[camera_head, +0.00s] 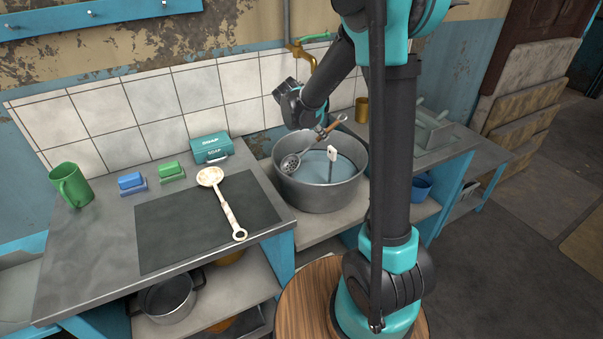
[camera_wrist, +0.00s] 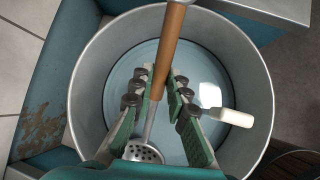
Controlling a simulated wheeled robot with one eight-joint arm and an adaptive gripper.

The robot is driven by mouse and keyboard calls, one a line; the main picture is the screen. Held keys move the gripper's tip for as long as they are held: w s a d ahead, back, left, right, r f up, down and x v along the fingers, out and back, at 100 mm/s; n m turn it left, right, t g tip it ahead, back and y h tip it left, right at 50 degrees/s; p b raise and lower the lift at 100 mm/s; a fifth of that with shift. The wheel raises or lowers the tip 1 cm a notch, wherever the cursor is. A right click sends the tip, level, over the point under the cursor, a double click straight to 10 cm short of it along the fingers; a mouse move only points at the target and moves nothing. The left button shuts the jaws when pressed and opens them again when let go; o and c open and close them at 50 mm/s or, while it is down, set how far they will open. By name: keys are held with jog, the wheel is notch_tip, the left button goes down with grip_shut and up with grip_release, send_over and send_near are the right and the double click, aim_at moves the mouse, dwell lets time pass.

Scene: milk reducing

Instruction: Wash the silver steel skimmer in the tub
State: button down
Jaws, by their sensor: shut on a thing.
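The silver steel skimmer (camera_head: 290,163) has a perforated round head and a brown wooden handle. My gripper (camera_head: 318,129) is shut on it by the handle, above the tub. In the wrist view my gripper (camera_wrist: 160,92) has its fingers on both sides of the wooden handle (camera_wrist: 168,55), and the perforated head (camera_wrist: 143,152) shows below, inside the tub's outline. The grey metal tub (camera_head: 318,195) holds bluish water. I cannot tell whether the skimmer head touches the water. A white-handled utensil (camera_head: 332,153) stands tilted in the tub; its handle also shows in the wrist view (camera_wrist: 232,117).
A cream slotted ladle (camera_head: 228,208) lies on a dark mat (camera_head: 165,235). A soap box (camera_head: 212,148), blue sponge (camera_head: 131,182), green sponge (camera_head: 171,171) and green mug (camera_head: 71,185) stand on the counter. A brass tap (camera_head: 303,55) is behind the tub. A dish rack (camera_head: 432,132) stands right.

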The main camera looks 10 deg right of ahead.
jog(key=shift+r, duration=2.65)
jog(key=s+d+r, duration=0.2)
jog(key=s+r, duration=0.2)
jog(key=s, duration=0.1)
jog(key=shift+s+d, duration=0.15)
jog(key=shift+s, duration=0.1)
